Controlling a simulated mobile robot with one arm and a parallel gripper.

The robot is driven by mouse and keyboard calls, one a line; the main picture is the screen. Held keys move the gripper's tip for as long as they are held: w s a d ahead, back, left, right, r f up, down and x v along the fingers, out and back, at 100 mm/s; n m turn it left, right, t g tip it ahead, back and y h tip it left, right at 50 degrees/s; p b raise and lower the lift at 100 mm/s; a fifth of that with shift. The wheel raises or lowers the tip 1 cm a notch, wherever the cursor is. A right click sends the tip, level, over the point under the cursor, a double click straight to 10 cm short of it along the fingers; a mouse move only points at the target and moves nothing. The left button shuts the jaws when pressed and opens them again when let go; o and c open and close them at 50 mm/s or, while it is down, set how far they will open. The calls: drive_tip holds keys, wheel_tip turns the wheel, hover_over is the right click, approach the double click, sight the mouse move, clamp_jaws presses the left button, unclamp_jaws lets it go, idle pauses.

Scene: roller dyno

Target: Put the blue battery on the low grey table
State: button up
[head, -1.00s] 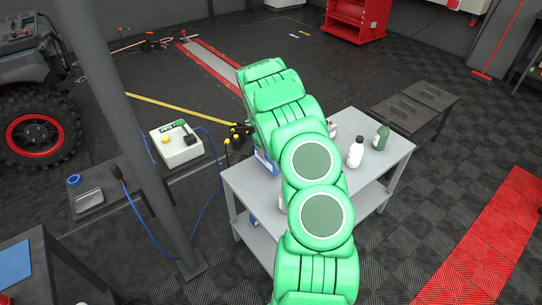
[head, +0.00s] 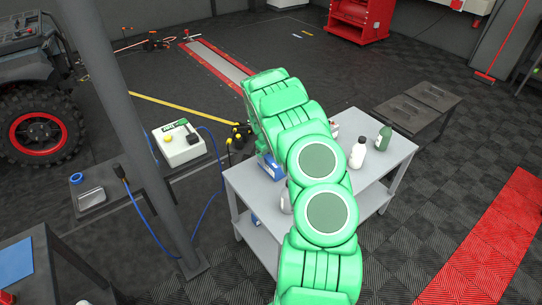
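My green arm reaches from the bottom of the head view over a light grey two-level table (head: 246,187). My gripper is hidden behind the arm, so its fingers and any hold do not show. A blue box-like thing (head: 270,167), possibly the blue battery, shows in part at the table's left back edge beside my arm. The arm covers the rest of it. I cannot tell whether it rests on the table or is held. Another bit of blue (head: 255,219) shows on the lower shelf.
A white bottle (head: 357,154) and a green bottle (head: 383,137) stand on the table's right part. A low dark bench (head: 418,112) stands behind it to the right. A grey post (head: 140,150) rises at the left, near a white box (head: 180,148) with cables.

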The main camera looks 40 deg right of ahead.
sight(267, 159)
drive_tip(key=shift+o, duration=0.2)
wheel_tip(267, 159, up, 12)
drive_tip(key=a, duration=0.2)
idle(0.7)
drive_tip(key=shift+a+r, duration=0.1)
drive_tip(key=shift+a, duration=0.05)
idle(0.3)
drive_tip(key=s+a+r+m+y, duration=0.1)
drive_tip(key=s+a+r+m, duration=0.1)
drive_tip(key=s+a+r, duration=1.95)
drive_tip(key=s+a, duration=0.3)
drive_tip(key=s, duration=0.3)
drive_tip(key=s+a+r+n+g, duration=0.1)
drive_tip(key=s+a+r, duration=0.1)
drive_tip(key=s+a, duration=0.4)
drive_tip(key=s+a+r+n+y, duration=0.1)
drive_tip(key=s+a, duration=0.4)
drive_tip(key=s, duration=0.6)
drive_tip(key=shift+s+a+r+g, duration=0.25)
drive_tip(key=shift+a+r+g, duration=0.15)
drive_tip(key=shift+r, duration=0.1)
